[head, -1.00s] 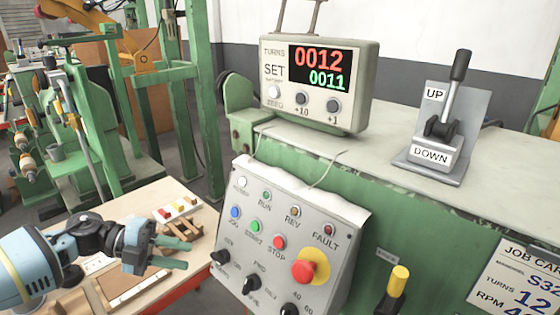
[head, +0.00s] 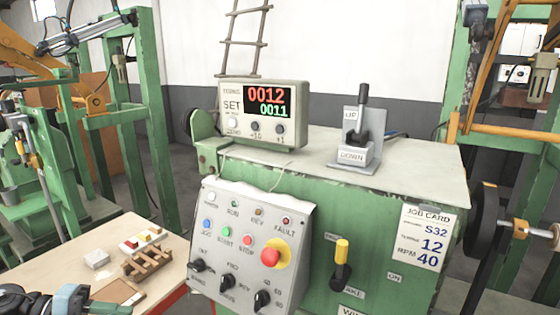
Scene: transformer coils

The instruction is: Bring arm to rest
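My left gripper (head: 108,307) is at the bottom left corner of the head view, low by the near edge of the wooden bench. Its dark wrist, blue body and green finger show in part. The lower part is cut off by the frame, so its opening is not clear. I see nothing held in it. My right gripper is out of view.
The green machine holds a control panel (head: 250,240), a turns counter (head: 264,112) reading 0012 over 0011, an UP/DOWN lever (head: 362,120) and a yellow-topped handle (head: 341,262).

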